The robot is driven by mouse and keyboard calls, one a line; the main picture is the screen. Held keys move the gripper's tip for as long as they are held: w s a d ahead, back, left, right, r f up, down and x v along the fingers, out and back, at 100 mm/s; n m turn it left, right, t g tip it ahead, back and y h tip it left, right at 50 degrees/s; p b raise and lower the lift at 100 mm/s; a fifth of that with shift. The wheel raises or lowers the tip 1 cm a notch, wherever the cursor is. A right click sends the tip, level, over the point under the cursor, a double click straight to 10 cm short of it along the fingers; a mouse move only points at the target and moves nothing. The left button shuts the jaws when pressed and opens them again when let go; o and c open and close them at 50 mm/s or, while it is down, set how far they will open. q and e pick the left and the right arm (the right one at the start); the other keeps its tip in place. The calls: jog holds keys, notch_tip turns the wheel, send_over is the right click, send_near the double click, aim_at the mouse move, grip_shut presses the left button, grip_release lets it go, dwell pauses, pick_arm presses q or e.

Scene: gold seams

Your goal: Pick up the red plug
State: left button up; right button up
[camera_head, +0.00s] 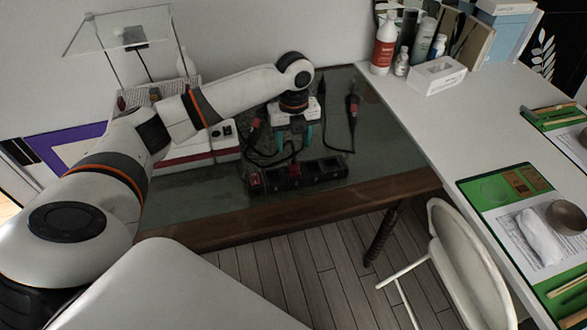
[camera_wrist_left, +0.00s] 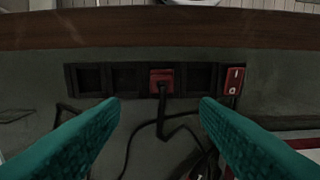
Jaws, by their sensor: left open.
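The red plug (camera_wrist_left: 161,80) sits in a middle socket of a black power strip (camera_wrist_left: 123,78), with a black cable running from it. The strip also lies near the table's front edge in the head view (camera_head: 325,168), where the plug is small and dark. My left gripper (camera_head: 294,138) is above the table, just behind the strip, with its teal fingers pointing down. In the wrist view its fingers (camera_wrist_left: 160,112) are spread apart and empty, on either side of the plug and apart from it. My right gripper is not in view.
A red switch (camera_wrist_left: 233,80) is at one end of the strip. Loose black cables (camera_head: 352,115) lie on the dark tabletop. A white and red device (camera_head: 200,150) stands left of the gripper. A white desk (camera_head: 440,120) with bottles adjoins at right. The tabletop right of the strip is clear.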

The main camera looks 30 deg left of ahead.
pick_arm(q)
notch_tip(320, 180, down, 3)
jog(key=shift+r, duration=0.1)
jog(key=f, duration=0.4)
jog(key=shift+s+d+f+p, duration=0.15)
jog(key=shift+s+d+p, duration=0.05)
jog(key=shift+s+p, duration=0.2)
jog(key=shift+f, duration=0.55)
grip_shut()
notch_tip(320, 180, up, 10)
jog(key=shift+w+f, duration=0.1)
jog(key=r, duration=0.1)
notch_tip(320, 180, up, 4)
jog(key=p, duration=0.6)
send_over(293, 163)
jog(key=shift+r, duration=0.2)
